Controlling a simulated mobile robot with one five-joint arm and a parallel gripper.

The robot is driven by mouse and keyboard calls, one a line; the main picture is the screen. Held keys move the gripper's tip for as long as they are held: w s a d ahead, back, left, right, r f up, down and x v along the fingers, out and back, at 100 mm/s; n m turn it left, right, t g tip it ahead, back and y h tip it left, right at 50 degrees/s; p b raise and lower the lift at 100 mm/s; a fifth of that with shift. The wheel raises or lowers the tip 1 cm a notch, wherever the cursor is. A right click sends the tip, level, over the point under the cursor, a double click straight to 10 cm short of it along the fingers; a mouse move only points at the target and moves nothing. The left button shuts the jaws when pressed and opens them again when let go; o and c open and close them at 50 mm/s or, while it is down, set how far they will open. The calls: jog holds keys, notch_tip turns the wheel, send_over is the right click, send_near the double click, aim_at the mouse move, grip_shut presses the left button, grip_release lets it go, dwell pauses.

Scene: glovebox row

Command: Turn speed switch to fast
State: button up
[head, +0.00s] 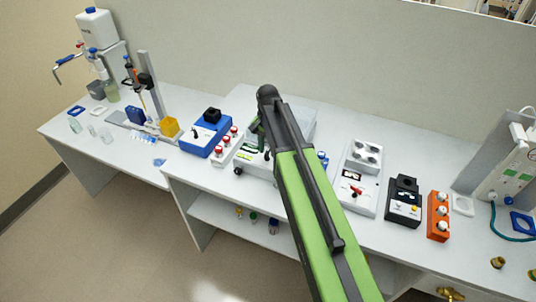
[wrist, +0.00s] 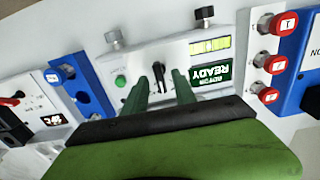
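A white and grey instrument (head: 300,122) stands mid-bench, partly hidden behind my arm in the head view. In the wrist view its front panel (wrist: 135,68) appears upside down. It has a black switch lever (wrist: 158,74), a green button (wrist: 121,81) and a green display reading "READY" (wrist: 211,73). No speed or fast label is legible, so I cannot confirm that the lever is the speed switch. My gripper (wrist: 161,80) is open, its two dark green fingers apart at either side of the lever. I cannot tell whether they touch it. In the head view the fingertips are mostly hidden.
Further right are a white device (head: 361,178), a black device (head: 404,203) and an orange block (head: 438,216).

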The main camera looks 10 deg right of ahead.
jog(key=shift+r, duration=0.1)
jog(key=shift+c, duration=0.3)
grip_shut()
jog(key=shift+m, duration=0.3)
jog(key=shift+s+d+m, duration=0.1)
jog(key=shift+m, duration=1.25)
jog(key=shift+s+d+m, duration=0.1)
jog(key=shift+m, duration=1.25)
jog(key=shift+o, duration=0.3)
grip_release()
jog(key=shift+a, duration=0.1)
